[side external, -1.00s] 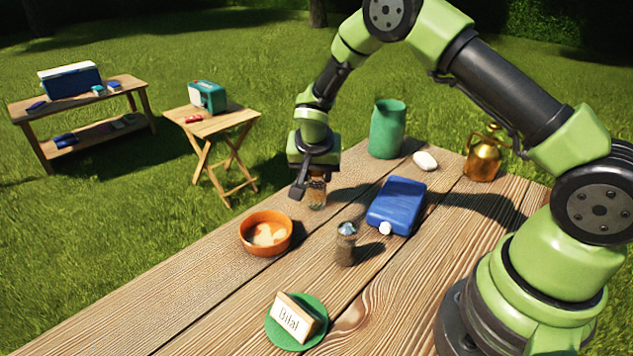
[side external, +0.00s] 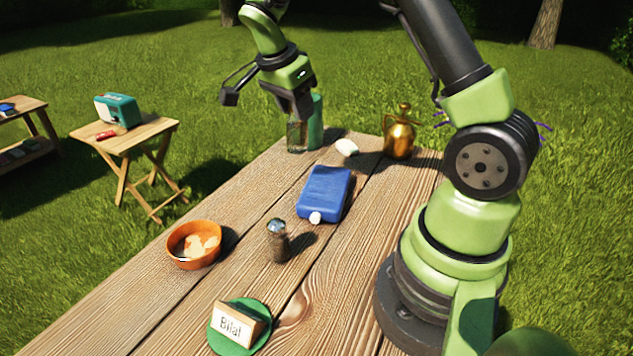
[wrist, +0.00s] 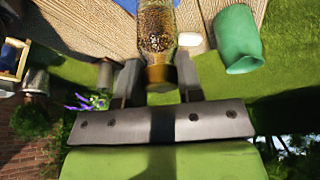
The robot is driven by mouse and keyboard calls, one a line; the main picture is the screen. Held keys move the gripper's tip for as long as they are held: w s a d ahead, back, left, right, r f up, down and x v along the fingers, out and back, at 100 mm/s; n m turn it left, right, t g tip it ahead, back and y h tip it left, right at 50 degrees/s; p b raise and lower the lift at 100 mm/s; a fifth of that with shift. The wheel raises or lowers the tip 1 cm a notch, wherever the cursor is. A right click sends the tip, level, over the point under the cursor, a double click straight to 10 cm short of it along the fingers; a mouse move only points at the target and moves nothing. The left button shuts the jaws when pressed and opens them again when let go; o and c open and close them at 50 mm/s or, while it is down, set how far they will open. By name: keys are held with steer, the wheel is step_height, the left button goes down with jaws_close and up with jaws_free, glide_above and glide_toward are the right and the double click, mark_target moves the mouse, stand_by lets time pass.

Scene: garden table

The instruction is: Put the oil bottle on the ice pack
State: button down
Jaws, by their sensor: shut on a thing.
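The oil bottle (side external: 297,136), a clear glass bottle with speckled amber contents and a gold-brown cap, is held in my gripper (side external: 296,114). In the wrist view the bottle (wrist: 157,28) sits between the two fingers of my gripper (wrist: 160,75), shut on its cap end. In the side view it hangs upright near the far end of the table, in front of the green jar; its exact height is hard to tell. The ice pack (side external: 326,190), a blue flat block with a white cap, lies on the table, nearer the camera and right of the bottle. Its top is bare.
A green jar (side external: 316,124) stands close behind the bottle. A white rounded object (side external: 346,147) and a brass vessel (side external: 400,133) are beyond the ice pack. A shaker (side external: 278,243), an orange bowl (side external: 178,258) and a name card (side external: 232,322) on a green disc (side external: 262,340) are nearer.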

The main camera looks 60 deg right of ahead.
steer(key=s+d+m+g, duration=0.2)
steer(key=s+m, duration=0.3)
steer(key=shift+y, duration=0.4)
steer(key=shift+w+f, duration=0.1)
steer(key=shift+f, duration=4.15)
steer(key=shift+f, duration=0.1)
steer(key=c, duration=0.8)
jaws_free()
